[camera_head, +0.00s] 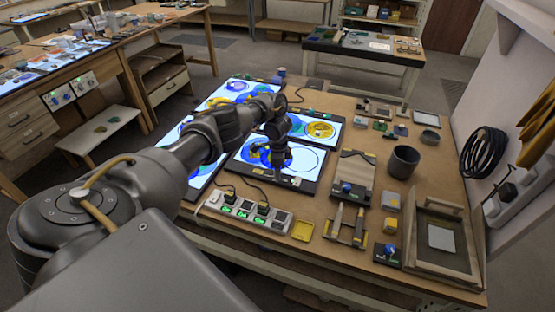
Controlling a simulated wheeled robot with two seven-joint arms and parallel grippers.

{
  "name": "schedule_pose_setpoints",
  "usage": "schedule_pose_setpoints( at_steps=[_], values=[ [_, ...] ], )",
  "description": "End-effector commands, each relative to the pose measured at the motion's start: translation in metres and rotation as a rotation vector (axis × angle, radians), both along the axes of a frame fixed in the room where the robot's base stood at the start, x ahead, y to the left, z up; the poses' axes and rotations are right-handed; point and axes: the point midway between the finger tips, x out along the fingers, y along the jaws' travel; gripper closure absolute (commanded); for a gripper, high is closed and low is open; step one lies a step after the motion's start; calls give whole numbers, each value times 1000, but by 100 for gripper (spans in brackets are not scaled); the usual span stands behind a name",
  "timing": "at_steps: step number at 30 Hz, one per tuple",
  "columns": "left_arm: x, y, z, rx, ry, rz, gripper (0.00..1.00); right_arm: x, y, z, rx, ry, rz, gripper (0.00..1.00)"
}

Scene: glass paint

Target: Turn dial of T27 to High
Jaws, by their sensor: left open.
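My left arm reaches in from the left over the workbench. Its gripper (279,166) points down above the front lit glass panel (308,166), which carries blue and yellow paint. The fingers are open and nothing shows between them. A box with a blue dial (346,188) lies right of the gripper. Another box with a blue dial (389,250) stands near the bench's front right. Their labels are too small to read, so I cannot tell which is T27, nor any dial setting. My right gripper is not in view.
A power strip (248,211) with green lights lies in front of the panel. Another bench (93,56) with dial boxes is at the left. Bare wood shows along the front edge.

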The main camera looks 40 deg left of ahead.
Motion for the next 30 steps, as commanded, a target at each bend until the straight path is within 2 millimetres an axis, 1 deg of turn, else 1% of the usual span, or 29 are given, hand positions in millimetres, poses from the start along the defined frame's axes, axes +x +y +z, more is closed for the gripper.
schedule_pose_setpoints(
  at_steps=[5, 7, 12, 15, 18, 21, 30],
  values=[
    [1, 1, 24, -1, -5, -2, 52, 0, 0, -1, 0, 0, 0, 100],
    [1, 2, 43, 1, -5, -1, 52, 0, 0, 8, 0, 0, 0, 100],
    [1, 3, 79, 4, -5, -1, 52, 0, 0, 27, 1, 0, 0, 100],
    [1, 3, 92, 3, -4, 0, 52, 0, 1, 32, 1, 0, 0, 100],
    [0, 2, 101, 2, -4, 0, 52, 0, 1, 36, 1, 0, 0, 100],
    [0, 3, 106, 2, -2, 2, 52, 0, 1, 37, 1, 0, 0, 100],
    [0, 2, 106, 1, -1, 3, 52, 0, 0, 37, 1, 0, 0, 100]
  ],
)
